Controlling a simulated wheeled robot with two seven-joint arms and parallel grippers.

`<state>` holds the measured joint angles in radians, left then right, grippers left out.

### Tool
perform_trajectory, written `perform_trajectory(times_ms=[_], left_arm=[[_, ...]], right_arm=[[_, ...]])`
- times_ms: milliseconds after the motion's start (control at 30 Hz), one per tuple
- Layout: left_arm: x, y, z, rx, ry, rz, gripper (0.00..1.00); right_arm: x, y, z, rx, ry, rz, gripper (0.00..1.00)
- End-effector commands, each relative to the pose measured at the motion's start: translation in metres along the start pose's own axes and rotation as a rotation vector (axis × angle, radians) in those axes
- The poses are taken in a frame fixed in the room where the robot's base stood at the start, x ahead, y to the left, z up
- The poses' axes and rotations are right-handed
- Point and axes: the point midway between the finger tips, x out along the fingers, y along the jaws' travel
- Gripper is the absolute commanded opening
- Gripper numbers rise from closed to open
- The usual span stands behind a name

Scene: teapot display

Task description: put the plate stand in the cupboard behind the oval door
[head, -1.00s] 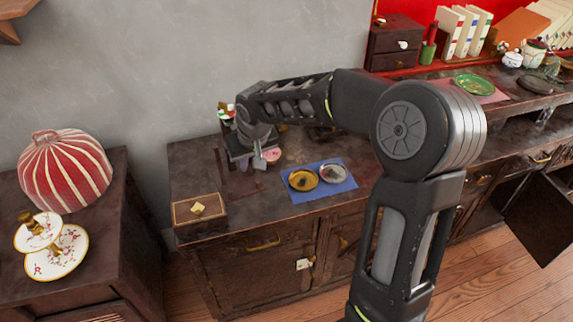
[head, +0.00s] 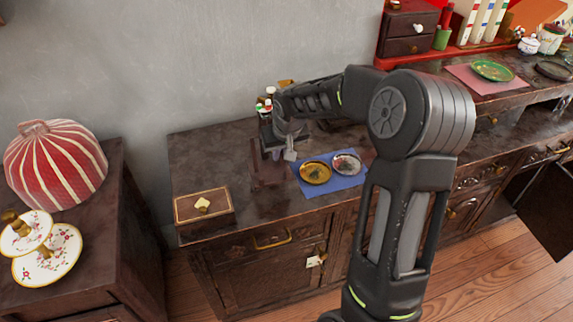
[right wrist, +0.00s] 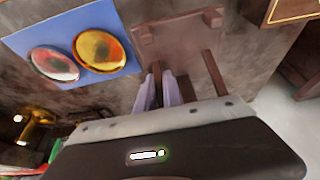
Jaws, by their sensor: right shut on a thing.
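The plate stand (head: 266,172) is a dark brown wooden frame over the counter, left of a blue mat with two small plates. The right wrist view shows its flat board (right wrist: 178,35) and two bars. My right gripper (head: 290,153) is at the stand's right side; its fingers (right wrist: 159,92) are shut around one bar. I cannot tell whether the stand touches the counter. A dark cupboard door (head: 545,215) hangs open at the far right. I cannot make out an oval on any door. My left gripper is not in view.
The blue mat (head: 342,183) is close to the right gripper. A wooden box (head: 203,219) sits at the counter's left end. Bottles (head: 267,101) stand behind the gripper. A striped red dome (head: 55,165) and a tiered dish (head: 45,255) stand on the left cabinet.

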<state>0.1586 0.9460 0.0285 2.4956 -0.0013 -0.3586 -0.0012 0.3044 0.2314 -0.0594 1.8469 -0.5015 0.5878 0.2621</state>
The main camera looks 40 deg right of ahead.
Motion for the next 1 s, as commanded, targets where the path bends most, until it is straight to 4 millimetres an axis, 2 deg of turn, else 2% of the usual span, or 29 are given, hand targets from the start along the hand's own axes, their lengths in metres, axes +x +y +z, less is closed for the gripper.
perform_trajectory(times_ms=[33,133,467,767,1000], left_arm=[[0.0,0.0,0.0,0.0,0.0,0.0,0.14],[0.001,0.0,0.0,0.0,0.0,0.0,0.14],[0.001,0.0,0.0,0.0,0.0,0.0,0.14],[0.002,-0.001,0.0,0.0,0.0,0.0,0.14],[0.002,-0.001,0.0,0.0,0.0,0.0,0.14]], right_arm=[[0.009,0.0,0.004,0.0,-0.002,0.0,0.0],[0.018,0.0,0.007,0.001,0.0,0.0,0.0],[0.021,0.0,0.008,0.001,0.002,0.0,0.0],[0.053,0.0,0.022,0.0,0.0,0.0,0.0],[0.054,0.0,0.022,0.001,0.002,0.0,0.0]])
